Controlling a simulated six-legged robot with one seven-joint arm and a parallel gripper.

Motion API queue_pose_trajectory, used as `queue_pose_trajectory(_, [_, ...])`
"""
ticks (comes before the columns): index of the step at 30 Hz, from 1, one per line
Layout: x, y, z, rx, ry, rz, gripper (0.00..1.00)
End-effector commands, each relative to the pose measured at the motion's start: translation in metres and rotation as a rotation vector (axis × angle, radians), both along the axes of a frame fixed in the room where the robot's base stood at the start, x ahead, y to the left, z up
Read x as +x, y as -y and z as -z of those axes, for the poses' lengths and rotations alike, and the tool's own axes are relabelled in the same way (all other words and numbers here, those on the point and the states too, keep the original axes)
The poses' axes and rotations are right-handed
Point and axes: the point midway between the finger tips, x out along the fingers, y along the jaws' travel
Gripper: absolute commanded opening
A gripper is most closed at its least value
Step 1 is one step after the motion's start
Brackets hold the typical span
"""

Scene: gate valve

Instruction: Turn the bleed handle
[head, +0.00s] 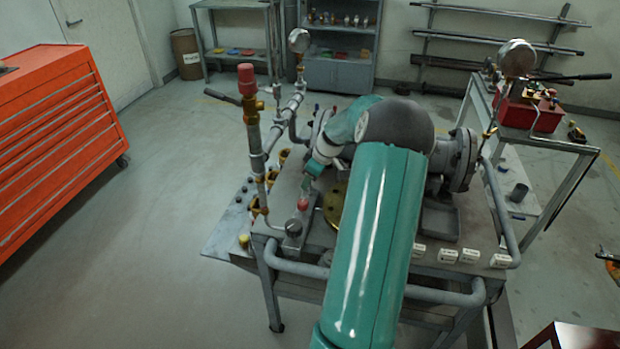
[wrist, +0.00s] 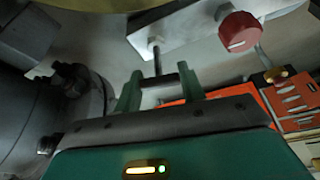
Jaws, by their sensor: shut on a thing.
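My gripper (wrist: 160,84) has its two green fingers at the ends of a thin dark crossbar, which I take as the bleed handle (wrist: 160,79). The bar hangs on a short stem from a pale grey block (wrist: 195,25). The fingers are shut on the bar, spaced apart by its length. A red round knob (wrist: 238,32) sits on the same block to the right, apart from the fingers. In the head view my gripper (head: 309,183) is at the bench, just above the red knob (head: 303,203); the handle is hidden there.
My arm covers much of the bench (head: 330,287). Piping with a red-capped valve (head: 246,75) and a gauge (head: 299,40) stands left of it; a large flange (head: 462,160) is at right. An orange tool cabinet (head: 60,140) stands far left. The floor between is clear.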

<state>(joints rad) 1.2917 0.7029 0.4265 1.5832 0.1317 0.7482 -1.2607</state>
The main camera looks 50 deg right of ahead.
Motion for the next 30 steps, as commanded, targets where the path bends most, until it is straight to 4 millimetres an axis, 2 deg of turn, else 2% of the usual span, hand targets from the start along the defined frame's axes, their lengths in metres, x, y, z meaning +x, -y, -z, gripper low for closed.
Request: queue_pose_trajectory(30, [0.0022,-0.0018,-0.0005,-0.004,0.000,0.925,0.17])
